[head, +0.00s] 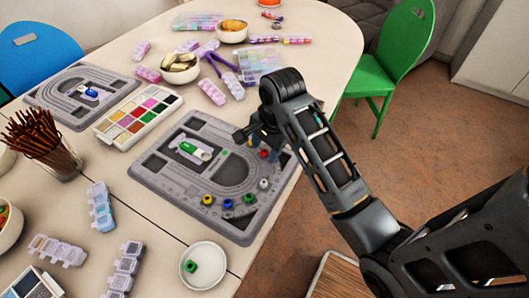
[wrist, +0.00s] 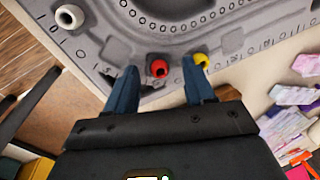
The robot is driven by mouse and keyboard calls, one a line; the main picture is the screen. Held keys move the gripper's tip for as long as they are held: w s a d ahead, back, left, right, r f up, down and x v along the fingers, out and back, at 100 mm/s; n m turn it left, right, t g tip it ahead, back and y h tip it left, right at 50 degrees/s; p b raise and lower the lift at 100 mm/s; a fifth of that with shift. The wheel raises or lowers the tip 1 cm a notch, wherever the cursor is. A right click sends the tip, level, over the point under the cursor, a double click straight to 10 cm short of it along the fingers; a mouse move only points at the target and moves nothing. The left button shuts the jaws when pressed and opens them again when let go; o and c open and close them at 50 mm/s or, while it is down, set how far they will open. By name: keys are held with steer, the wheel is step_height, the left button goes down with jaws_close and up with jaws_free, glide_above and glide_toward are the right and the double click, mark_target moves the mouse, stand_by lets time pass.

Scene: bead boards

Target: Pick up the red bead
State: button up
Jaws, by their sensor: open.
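The red bead (wrist: 158,68) sits on the grey bead board (head: 225,228), near its edge. In the wrist view it shows between the two blue fingertips of my gripper (wrist: 160,66), which is open with nothing held. I cannot tell whether the fingers touch the bead or are still above it. A yellow bead (wrist: 201,60) is close by, at the right fingertip. In the head view the red bead (head: 263,154) is small, below my gripper (head: 264,146) at the board's right side.
A white bead (head: 264,183) and yellow (head: 208,199), blue (head: 228,203) and green (head: 249,199) beads stand on the same board. A white saucer (head: 213,280) holds a green bead (head: 190,266). A paint-box-like bead tray (head: 104,133) lies left of the board.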

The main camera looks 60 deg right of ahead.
steer(key=shift+f, duration=0.3)
steer(key=shift+c, duration=0.5)
steer(key=shift+f, duration=0.1)
jaws_close()
